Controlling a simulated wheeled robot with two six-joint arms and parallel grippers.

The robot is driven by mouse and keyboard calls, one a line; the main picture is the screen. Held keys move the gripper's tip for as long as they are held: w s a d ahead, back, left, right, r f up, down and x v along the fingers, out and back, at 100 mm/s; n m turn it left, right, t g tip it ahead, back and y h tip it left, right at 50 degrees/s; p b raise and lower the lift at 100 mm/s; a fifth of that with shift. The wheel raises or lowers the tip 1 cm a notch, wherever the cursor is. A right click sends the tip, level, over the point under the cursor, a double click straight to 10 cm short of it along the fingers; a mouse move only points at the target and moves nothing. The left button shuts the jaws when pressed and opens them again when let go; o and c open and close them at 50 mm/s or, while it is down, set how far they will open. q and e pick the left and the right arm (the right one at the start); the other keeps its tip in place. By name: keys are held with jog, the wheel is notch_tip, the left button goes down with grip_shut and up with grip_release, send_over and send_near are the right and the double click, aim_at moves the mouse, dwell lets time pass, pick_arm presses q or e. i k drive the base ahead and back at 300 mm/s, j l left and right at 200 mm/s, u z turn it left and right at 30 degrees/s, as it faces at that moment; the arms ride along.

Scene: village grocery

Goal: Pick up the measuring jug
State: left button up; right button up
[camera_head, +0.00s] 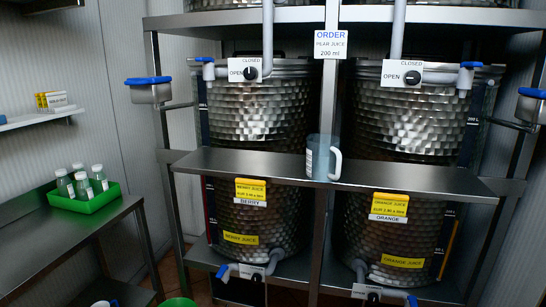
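The measuring jug (318,160) is a clear, bluish container with a white handle on its right side and pale markings. It stands upright on the narrow metal shelf (240,162) in front of the two steel tanks, near the middle of the view. Nothing is touching it from above or the sides. Neither of my grippers is in view.
The berry tank (260,112) and orange tank (405,125) stand behind the shelf, with taps below. An order sign (330,45) hangs above the jug. A green tray (85,204) of bottles sits on the left metal table (50,240). The shelf beside the jug is clear.

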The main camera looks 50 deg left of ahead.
aim_at(323, 156)
jog(key=u, duration=1.2)
